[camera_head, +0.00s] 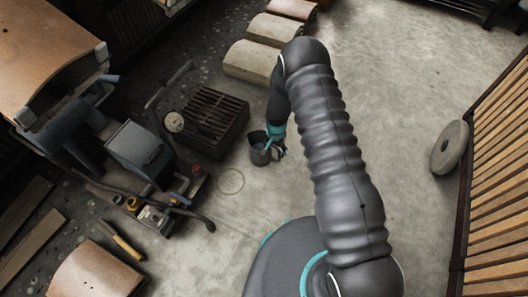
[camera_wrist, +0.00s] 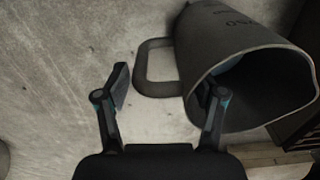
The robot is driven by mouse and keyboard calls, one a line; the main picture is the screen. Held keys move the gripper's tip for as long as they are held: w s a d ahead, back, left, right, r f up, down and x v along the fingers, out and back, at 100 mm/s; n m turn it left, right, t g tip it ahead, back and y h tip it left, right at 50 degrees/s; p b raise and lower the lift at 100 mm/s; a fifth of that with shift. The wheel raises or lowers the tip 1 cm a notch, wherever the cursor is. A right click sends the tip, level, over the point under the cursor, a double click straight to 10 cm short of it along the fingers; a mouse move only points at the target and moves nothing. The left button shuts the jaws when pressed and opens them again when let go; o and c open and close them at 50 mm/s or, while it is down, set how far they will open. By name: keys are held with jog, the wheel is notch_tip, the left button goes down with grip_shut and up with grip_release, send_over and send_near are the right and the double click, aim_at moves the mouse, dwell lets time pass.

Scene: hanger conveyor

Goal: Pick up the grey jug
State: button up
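The grey jug (camera_head: 258,157) stands on the concrete floor under the end of my arm. In the wrist view the jug (camera_wrist: 215,40) fills the upper right, with dark lettering on its side, its wide mouth toward the camera and its loop handle (camera_wrist: 142,72) pointing left. My gripper (camera_wrist: 166,95) is open with nothing held. Its right finger overlaps the jug's mouth; I cannot tell whether it is inside or just above the rim. The left finger is left of the handle, over bare floor. In the head view my gripper (camera_head: 278,150) is small and partly merges with the jug.
A dark slatted crate (camera_head: 213,118) stands left of the jug, with a machine cart (camera_head: 140,150) beyond it. A thin ring (camera_head: 230,181) lies on the floor. A round stone disc (camera_head: 450,147) and slatted bench (camera_head: 500,170) are at right. Floor between is clear.

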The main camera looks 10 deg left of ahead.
grip_shut()
jog(key=shift+r, duration=0.1)
